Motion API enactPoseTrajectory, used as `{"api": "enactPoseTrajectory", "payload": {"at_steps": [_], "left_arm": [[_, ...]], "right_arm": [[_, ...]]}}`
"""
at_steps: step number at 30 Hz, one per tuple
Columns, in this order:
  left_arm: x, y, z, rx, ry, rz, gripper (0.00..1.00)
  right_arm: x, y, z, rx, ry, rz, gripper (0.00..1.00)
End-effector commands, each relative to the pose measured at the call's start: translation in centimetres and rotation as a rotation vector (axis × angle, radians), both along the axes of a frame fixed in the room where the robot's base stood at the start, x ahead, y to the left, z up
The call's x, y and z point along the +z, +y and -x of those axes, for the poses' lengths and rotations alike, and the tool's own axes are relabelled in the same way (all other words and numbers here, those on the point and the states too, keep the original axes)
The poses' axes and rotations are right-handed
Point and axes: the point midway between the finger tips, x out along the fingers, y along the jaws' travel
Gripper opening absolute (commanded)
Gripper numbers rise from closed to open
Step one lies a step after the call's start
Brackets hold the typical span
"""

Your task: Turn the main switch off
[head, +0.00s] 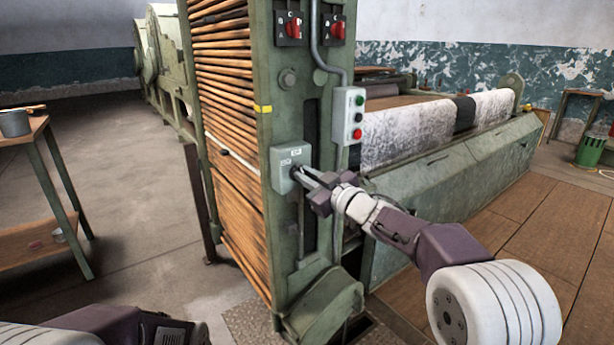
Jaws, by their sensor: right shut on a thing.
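A grey-green switch box (284,168) is fixed on the front of the green machine post, at mid height. My right gripper (303,174) reaches it from the right. Its fingers are shut on the dark switch handle at the box's right side, and they hide most of the handle. The handle's exact angle cannot be told. My left arm shows at the bottom left; its gripper's fingers are not visible.
A push-button box (348,115) with green, black and red buttons hangs right above my right gripper. Two red rotary knobs (293,28) (338,28) sit higher up. A wooden table (30,135) with a pot (14,123) stands left. Open floor lies between table and machine.

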Motion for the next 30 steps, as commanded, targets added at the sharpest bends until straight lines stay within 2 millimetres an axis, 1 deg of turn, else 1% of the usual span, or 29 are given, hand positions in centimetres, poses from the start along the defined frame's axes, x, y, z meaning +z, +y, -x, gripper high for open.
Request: {"api": "enactPoseTrajectory", "payload": {"at_steps": [14,30], "left_arm": [[-1.3,0.0,0.0,0.0,0.0,0.0,0.36],[-3.5,0.0,0.0,0.0,0.0,0.0,0.36]], "right_arm": [[-0.5,0.3,0.2,0.001,-0.265,0.366,0.0],[-1.0,0.5,0.4,0.0,-0.553,0.764,0.0]]}}
